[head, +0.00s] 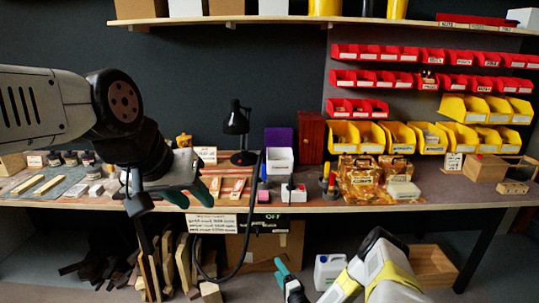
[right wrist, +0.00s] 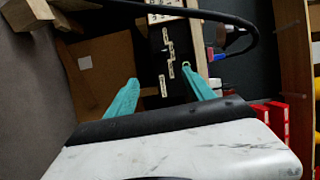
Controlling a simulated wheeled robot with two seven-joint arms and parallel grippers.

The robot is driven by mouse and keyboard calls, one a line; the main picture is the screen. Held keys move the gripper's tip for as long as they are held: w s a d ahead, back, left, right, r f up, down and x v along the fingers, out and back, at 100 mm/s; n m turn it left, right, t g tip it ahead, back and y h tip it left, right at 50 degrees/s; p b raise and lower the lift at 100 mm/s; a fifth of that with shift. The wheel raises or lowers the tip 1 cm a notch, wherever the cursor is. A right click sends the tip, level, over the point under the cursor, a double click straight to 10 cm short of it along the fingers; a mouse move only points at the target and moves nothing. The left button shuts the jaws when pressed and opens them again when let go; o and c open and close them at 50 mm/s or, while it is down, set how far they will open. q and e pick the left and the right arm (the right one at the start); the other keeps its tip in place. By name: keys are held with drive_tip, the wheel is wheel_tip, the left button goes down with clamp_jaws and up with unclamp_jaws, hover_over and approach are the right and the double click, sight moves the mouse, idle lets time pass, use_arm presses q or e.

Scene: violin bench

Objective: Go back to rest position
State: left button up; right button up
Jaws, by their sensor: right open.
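My left gripper (head: 190,196) hangs in front of the bench's left part in the head view, its teal fingers partly overlapping. I cannot tell how far apart they are, and no held object is visible. My right gripper (head: 284,274) is low in the head view, below the front edge of the bench. In the right wrist view, its two teal fingers (right wrist: 160,76) stand apart with nothing between them. My right arm comes in from the bottom right.
Below are a cardboard box (head: 285,252), a white jug (head: 329,271), a wooden crate (head: 432,263) and leaning boards. A black hose (head: 247,225) hangs near the middle.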

drive_tip(key=w+d+r+n+g, duration=0.25)
drive_tip(key=w+r+n, duration=0.2)
drive_tip(key=r, duration=0.35)
drive_tip(key=w+d+r+n+g, duration=0.2)
drive_tip(key=w+d+r+n, duration=0.1)
drive_tip(key=w+r, duration=0.35)
drive_tip(key=s+d+r+n+g+h, duration=0.1)
drive_tip(key=s+d+r+n+h, duration=0.15)
drive_tip(key=r, duration=0.85)
drive_tip(key=s+d+r+n+g+h, duration=0.1)
drive_tip(key=d+r+h, duration=0.15)
drive_tip(key=r, duration=0.95)
drive_tip(key=s+d+r+g+h, duration=0.1)
drive_tip(key=s+d+r+g, duration=0.1)
drive_tip(key=s+r, duration=1.25)
drive_tip(key=s+a+r+n+g, duration=0.1)
drive_tip(key=s, duration=1)
drive_tip(key=s+a+r+n+y, duration=0.1)
drive_tip(key=s+r, duration=0.1)
drive_tip(key=s, duration=0.9)
drive_tip(key=shift+s+g, duration=0.2)
drive_tip(key=shift+g, duration=0.15)
